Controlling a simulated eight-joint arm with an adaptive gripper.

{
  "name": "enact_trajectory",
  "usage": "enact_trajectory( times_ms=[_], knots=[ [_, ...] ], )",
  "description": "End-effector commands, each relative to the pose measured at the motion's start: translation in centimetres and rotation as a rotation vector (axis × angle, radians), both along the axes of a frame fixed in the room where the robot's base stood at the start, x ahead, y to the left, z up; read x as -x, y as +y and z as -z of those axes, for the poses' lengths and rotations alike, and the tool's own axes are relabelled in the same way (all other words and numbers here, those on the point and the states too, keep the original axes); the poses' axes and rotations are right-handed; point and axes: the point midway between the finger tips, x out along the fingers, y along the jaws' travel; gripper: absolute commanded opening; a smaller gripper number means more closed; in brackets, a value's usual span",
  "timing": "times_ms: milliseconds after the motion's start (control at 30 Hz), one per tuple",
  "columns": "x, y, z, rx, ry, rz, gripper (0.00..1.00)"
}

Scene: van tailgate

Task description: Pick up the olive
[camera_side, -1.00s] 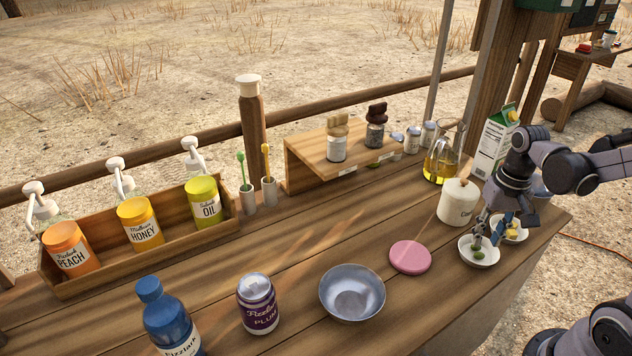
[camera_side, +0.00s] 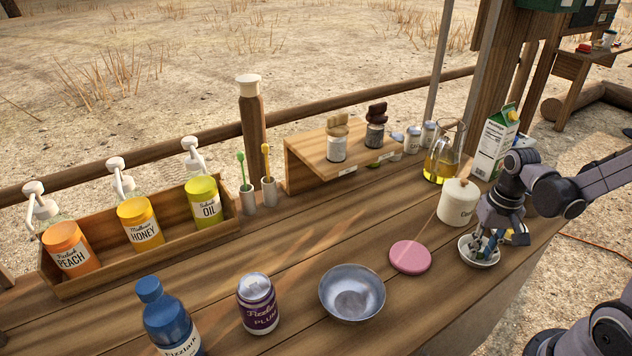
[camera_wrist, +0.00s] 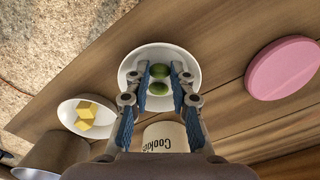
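Two green olives, one farther (camera_wrist: 159,69) and one nearer (camera_wrist: 158,88), lie in a small white bowl (camera_wrist: 130,62) in the wrist view. My gripper (camera_wrist: 160,72) is open, its two blue-padded fingers reaching over the bowl with the olives between them. Whether a pad touches an olive I cannot tell. In the side view my gripper (camera_side: 483,246) points down into the white bowl (camera_side: 488,264) near the counter's right end, and its fingers hide the olives there.
A second white dish (camera_wrist: 66,112) with yellow cubes (camera_wrist: 87,116) sits beside the bowl. The cookie jar (camera_side: 457,204) stands close behind, with the oil flask (camera_side: 440,165) and carton (camera_side: 490,150) farther back. A pink disc (camera_side: 410,257) and metal bowl (camera_side: 352,309) lie to the left.

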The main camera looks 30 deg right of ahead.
Motion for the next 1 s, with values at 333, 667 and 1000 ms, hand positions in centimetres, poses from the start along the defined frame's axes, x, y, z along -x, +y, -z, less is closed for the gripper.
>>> enact_trajectory(
  times_ms=[333, 667, 1000],
  knots=[
    [0.0, 0.0, -0.2, 0.000, 0.000, 0.000, 0.14],
    [0.1, 0.0, -2.2, 0.000, 0.000, 0.000, 0.14],
    [3.2, -2.2, -6.2, -0.001, 0.001, 0.009, 0.14]
  ],
)
